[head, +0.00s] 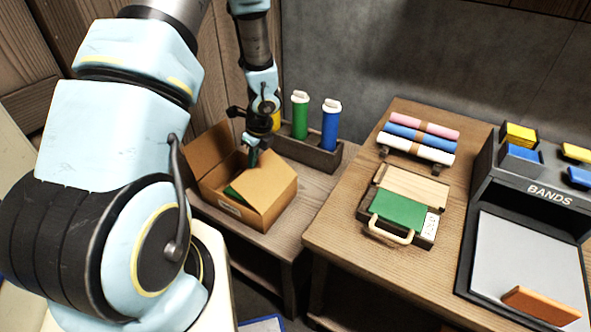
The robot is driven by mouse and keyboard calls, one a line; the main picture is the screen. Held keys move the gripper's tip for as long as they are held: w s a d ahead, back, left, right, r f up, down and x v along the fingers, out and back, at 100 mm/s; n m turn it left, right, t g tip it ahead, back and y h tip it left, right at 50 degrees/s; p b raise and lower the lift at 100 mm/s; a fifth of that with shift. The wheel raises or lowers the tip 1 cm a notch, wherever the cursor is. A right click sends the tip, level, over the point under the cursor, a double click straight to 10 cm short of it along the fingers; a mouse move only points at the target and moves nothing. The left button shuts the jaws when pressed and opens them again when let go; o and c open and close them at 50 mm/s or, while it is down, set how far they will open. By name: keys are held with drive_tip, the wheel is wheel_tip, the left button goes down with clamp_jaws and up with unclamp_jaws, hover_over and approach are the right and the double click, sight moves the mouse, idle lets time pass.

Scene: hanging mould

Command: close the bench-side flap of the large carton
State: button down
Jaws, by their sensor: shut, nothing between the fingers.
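The large carton (230,216) is an open brown cardboard box on the low wooden side table. One flap (208,147) stands up at its far left. Another flap (270,187) on the right, the side toward the bench, lies slanted over part of the opening. A dark green item (238,192) shows inside. My gripper (253,160) points down at the carton's back edge, close to the right flap. Its fingers are together with nothing between them. I cannot tell whether it touches the cardboard.
A wooden caddy (318,157) with green and blue bottles stands behind the carton. The wooden bench (335,220) at right carries a case (400,207) with a green panel, rolled mats (420,137) and a black BANDS stand (520,187). A gap separates table and bench.

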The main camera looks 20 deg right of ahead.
drive_tip(key=shift+w+a+f+b, duration=0.45)
drive_tip(key=shift+f+b, duration=0.15)
drive_tip(key=shift+f, duration=0.5)
drive_tip(key=shift+w+a+f+b, duration=0.5)
drive_tip(key=shift+f+b, duration=0.15)
drive_tip(key=shift+f, duration=0.45)
drive_tip(key=shift+w+a+f+b, duration=0.45)
drive_tip(key=shift+f+b, duration=0.15)
drive_tip(key=shift+f, duration=0.5)
drive_tip(key=shift+s+d+f, duration=0.1)
drive_tip(key=shift+d, duration=0.05)
